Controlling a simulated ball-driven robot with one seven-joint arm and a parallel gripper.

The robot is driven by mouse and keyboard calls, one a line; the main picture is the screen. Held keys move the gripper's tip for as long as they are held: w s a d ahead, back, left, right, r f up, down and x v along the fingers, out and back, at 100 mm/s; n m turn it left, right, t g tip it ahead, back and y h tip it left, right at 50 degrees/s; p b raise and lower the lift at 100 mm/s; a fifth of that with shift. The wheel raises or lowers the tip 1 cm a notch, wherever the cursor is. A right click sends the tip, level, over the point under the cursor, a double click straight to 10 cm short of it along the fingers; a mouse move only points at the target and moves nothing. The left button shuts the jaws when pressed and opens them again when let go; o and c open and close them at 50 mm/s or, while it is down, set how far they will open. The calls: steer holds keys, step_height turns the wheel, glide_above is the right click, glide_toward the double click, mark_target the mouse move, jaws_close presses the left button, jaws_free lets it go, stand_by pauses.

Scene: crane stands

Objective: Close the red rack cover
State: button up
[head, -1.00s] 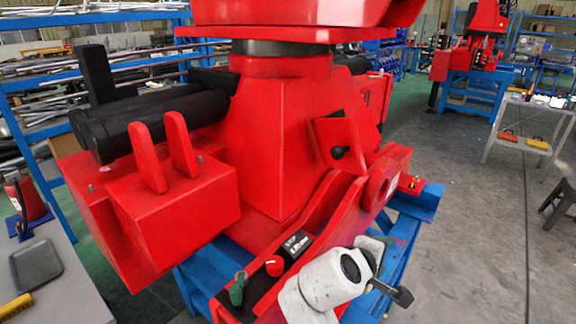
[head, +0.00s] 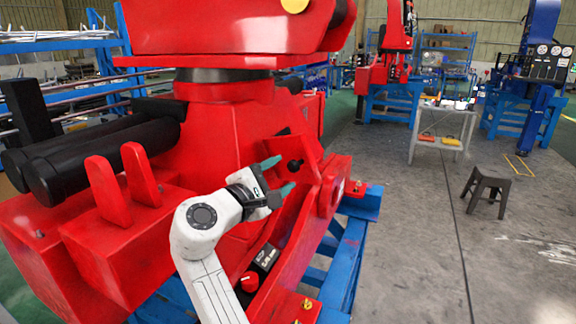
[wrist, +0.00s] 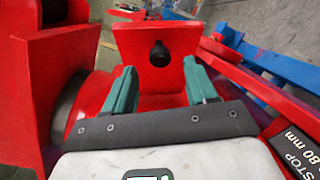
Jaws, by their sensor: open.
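The red rack cover (head: 309,157) is a flat plate with a black knob (head: 295,165), standing tilted out from the red crane body. In the wrist view, the cover (wrist: 185,40) is straight ahead with its knob (wrist: 159,54) near its middle. A red recess shows below it. My gripper (head: 279,175) is open and empty, its teal fingers pointing at the cover just left of the knob in the head view. In the wrist view, the fingers (wrist: 158,66) stand either side of the knob's line, apart from it.
The red crane body (head: 225,130) rises behind and left of my arm. A red arm (head: 327,190) and a blue stand (head: 345,245) lie to the right. A red button (head: 249,282) sits below. The concrete floor is open at right, with a stool (head: 487,190).

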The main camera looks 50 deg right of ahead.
mark_target(291, 169)
steer(key=shift+w+d+p, duration=0.15)
steer(key=shift+d+p, duration=0.05)
steer(key=shift+d, duration=0.9)
steer(key=shift+w+d+p, duration=0.15)
steer(key=shift+d, duration=0.9)
jaws_close()
